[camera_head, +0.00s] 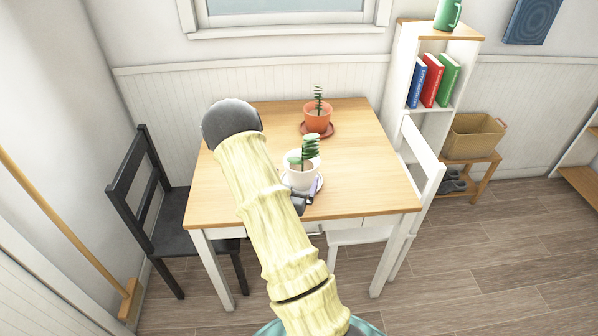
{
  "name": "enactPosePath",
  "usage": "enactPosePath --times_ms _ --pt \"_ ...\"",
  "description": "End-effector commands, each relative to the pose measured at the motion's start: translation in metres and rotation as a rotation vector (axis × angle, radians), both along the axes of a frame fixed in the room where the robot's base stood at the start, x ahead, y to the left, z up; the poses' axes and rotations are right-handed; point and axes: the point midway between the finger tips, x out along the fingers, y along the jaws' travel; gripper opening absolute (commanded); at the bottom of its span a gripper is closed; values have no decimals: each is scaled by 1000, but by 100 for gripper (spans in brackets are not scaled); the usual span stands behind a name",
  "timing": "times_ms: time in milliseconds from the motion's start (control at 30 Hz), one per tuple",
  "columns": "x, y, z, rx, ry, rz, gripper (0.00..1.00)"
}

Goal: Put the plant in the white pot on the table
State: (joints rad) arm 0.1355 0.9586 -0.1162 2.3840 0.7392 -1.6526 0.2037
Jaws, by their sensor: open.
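The white pot (302,175) holds a green leafy plant (309,151) and stands upright on a pale saucer (318,185). The saucer is on the wooden table (365,190), near the middle of its front half. My gripper (301,202) shows only as a small dark part, just in front of and below the pot. My pale yellow arm hides the rest of it. It is open, and I see nothing held in it. I cannot tell whether it touches the pot or saucer.
A terracotta pot (318,118) with a plant stands behind on the table. A black chair (150,200) is at the left, a white chair (415,170) at the right. A bookshelf (436,65) and basket (474,137) stand beyond. The table's right front is clear.

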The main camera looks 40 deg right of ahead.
Motion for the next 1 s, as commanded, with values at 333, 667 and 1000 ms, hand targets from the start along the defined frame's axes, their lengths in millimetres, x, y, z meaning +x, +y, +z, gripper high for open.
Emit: enactPosePath --times_ms 333,667,1000 --pt "-9 12 1 -1 -1 0 100" --pt "-9 11 0 -1 -1 0 100" --pt "9 31 -1 180 67 69 100"
